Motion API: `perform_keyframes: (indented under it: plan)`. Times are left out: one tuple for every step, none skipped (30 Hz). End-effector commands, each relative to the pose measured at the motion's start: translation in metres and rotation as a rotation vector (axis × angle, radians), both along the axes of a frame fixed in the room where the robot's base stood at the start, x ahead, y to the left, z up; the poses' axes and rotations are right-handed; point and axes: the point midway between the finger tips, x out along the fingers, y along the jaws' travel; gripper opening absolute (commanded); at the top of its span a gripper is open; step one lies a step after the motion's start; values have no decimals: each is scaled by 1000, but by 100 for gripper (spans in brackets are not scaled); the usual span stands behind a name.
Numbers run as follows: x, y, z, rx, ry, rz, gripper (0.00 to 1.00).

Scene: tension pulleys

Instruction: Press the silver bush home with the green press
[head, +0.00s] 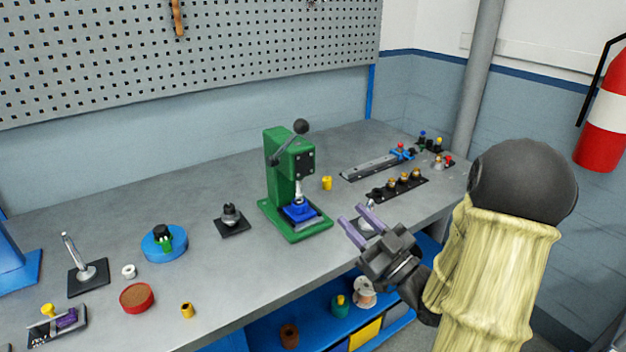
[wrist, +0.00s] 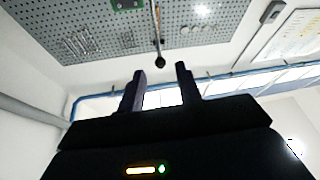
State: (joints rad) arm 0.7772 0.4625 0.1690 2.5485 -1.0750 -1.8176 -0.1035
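The green press (head: 281,178) stands on the bench, with its lever raised and a black ball knob (head: 301,127) at the lever's end. A silver part (head: 299,200) shows under the press head, above a blue block (head: 300,212); I cannot tell the silver bush from the ram here. My gripper (head: 351,222) is in front and right of the press, its two lilac fingers apart and empty. In the wrist view, the black knob (wrist: 160,62) appears beyond the space between the fingers (wrist: 161,76), not touching them. A bit of the green press head (wrist: 127,4) shows at the top edge.
A yellow bush (head: 327,183) stands just right of the press. A dark rack (head: 397,187) with several brass parts lies farther right. A black fixture (head: 231,218) and blue round stand (head: 164,243) are left. The bench's front edge runs below my gripper.

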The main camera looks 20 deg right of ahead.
Motion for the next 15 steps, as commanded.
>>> perform_keyframes:
  plan:
    - [0,0,0,-1,2,0,34]
    - [1,1,0,-4,5,-1,34]
    - [2,2,0,-9,12,-3,34]
    - [4,3,0,-15,22,-6,34]
    - [6,4,-1,-23,36,-11,34]
    - [10,6,-3,-39,62,-19,34]
    - [13,8,-4,-52,84,-26,34]
    - [17,10,-6,-68,112,-37,34]
    - [22,12,-9,-90,153,-51,34]
    - [26,14,-12,-108,188,-64,34]
    - [30,16,-15,-128,225,-78,34]
    - [35,17,-19,-152,275,-99,34]
    - [38,18,-23,-169,314,-115,34]
    - [40,19,-26,-185,352,-132,34]
    - [43,19,-30,-204,402,-154,34]
